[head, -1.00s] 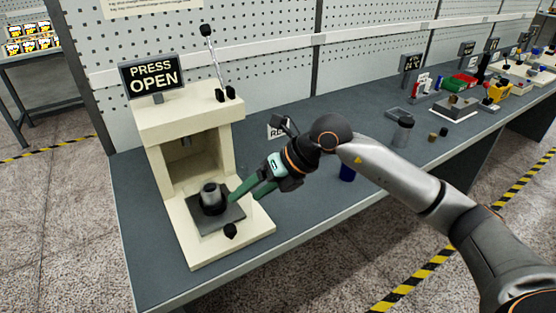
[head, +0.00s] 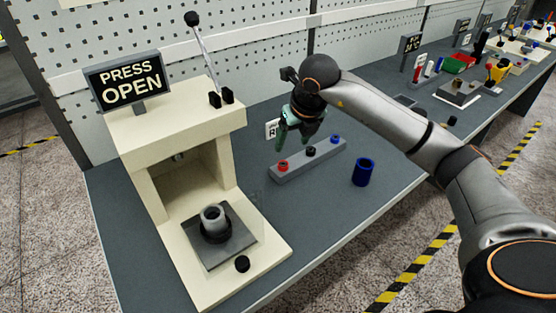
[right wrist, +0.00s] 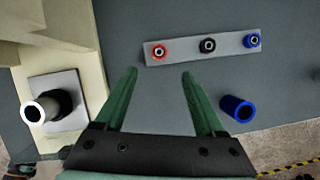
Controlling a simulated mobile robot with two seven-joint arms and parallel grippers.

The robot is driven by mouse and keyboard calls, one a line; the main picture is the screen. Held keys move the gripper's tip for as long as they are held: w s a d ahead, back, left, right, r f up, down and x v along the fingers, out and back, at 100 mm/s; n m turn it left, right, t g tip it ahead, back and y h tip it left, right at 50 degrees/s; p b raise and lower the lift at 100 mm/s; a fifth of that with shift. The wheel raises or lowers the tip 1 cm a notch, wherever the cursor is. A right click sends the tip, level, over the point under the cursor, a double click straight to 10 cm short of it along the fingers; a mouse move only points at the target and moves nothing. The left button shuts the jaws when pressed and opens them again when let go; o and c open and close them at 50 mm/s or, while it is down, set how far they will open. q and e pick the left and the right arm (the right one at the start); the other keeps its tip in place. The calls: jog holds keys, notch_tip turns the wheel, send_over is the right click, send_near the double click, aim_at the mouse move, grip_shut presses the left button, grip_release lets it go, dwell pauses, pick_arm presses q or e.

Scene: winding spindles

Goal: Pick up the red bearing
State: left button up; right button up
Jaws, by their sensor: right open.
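The red bearing (head: 283,166) sits at the left end of a grey rack (head: 297,172). A black bearing (head: 311,151) is in the rack's middle and a blue bearing (head: 335,140) at its right end. My left gripper is not in view.
A cream press (head: 150,135) with a "PRESS OPEN" sign (head: 125,82) stands at left. A grey cylinder (head: 213,218) stands on its plate. A blue cup (head: 364,172) stands right of the rack.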

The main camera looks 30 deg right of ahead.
send_near(283, 163)
notch_tip(283, 163, down, 3)
jog(key=shift+w+p+x, duration=0.2)
jog(key=shift+p+x, duration=0.15)
jog(key=shift+x, duration=0.95)
jog(key=shift+w+p+x, duration=0.25)
jog(key=shift+p+x, duration=0.05)
jog(key=shift+x, duration=1)
jog(key=shift+r, duration=0.2)
jog(key=shift+c, duration=0.2)
grip_shut()
